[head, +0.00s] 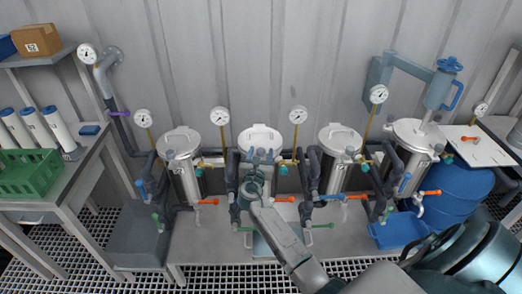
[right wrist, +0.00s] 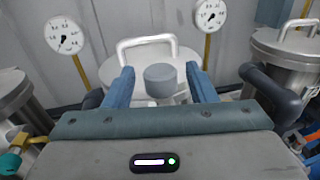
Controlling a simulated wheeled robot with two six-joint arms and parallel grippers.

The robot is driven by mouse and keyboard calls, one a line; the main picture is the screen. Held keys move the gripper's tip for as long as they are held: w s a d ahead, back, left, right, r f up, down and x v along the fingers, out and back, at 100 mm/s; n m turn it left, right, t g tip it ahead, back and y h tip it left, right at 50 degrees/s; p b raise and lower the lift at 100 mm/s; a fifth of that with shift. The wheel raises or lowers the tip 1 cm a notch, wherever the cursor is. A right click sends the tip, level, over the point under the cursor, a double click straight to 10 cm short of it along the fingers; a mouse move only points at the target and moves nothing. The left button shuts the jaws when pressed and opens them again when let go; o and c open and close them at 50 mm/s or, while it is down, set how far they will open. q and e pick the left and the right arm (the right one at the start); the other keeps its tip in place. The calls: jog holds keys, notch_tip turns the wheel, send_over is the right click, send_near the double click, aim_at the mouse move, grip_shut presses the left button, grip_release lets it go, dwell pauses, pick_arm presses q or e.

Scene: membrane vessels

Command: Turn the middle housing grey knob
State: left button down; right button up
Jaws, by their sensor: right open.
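The middle housing is a steel vessel with a white lid (head: 260,134) and a white loop handle, directly ahead of my right gripper. In the right wrist view the lid handle (right wrist: 147,42) stands behind the round grey knob (right wrist: 160,80). My right gripper (head: 260,156) is open over this housing. In the right wrist view its two blue fingers (right wrist: 160,76) stand on either side of the knob, with gaps visible on both sides. The gripper hides much of the housing body in the head view. My left gripper is not in view.
Similar housings stand on the left (head: 182,142) and right (head: 338,138), with pipes and gauges (head: 220,116) between them. A larger vessel (head: 415,132) and blue drum (head: 460,188) are at the right. A green crate (head: 30,172) sits on the left bench.

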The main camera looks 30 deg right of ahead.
jog(key=shift+w+d, duration=0.3)
jog(key=shift+c, duration=0.2)
jog(key=c, duration=0.9)
